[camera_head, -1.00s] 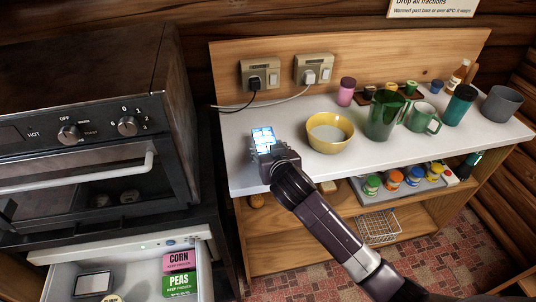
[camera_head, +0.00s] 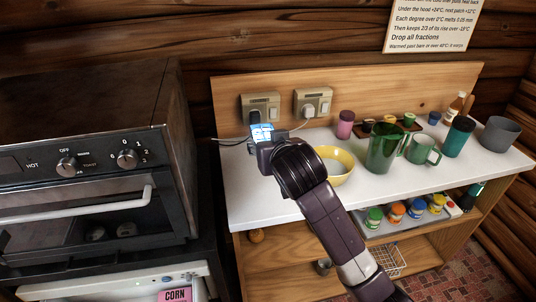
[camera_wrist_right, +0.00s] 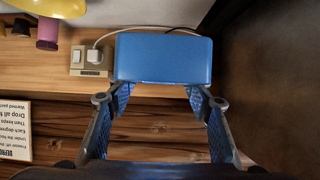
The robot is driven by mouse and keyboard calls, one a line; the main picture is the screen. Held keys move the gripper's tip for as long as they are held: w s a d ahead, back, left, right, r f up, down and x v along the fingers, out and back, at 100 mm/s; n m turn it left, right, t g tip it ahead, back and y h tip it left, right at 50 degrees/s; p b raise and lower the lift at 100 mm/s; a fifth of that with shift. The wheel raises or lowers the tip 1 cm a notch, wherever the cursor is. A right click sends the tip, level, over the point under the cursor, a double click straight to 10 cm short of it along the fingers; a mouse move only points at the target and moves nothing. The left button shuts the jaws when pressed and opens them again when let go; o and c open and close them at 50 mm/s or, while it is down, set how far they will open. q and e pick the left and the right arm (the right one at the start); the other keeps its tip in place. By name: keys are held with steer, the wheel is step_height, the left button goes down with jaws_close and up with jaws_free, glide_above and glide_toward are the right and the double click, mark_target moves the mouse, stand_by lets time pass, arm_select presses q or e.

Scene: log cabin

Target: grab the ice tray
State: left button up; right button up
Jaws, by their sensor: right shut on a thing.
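The ice tray (camera_head: 262,132) is small and blue with pale cells on top. It is in my right gripper (camera_head: 270,142), in front of the left wall outlet, over the back left part of the counter. In the right wrist view, the tray's plain blue side (camera_wrist_right: 163,58) lies between the two fingers, with the fingertips at its lower edge. The right gripper is shut on the tray. In the head view my gripper and wrist hide part of it. My left gripper is in neither view.
A yellow bowl (camera_head: 338,166) stands just right of my wrist. A green pitcher (camera_head: 382,150) and several cups stand farther right. Outlets with plugs (camera_head: 312,102) are on the backboard. The oven (camera_head: 90,165) is at left, above an appliance with a corn pack (camera_head: 176,295).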

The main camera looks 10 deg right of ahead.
steer(key=shift+r, duration=1.45)
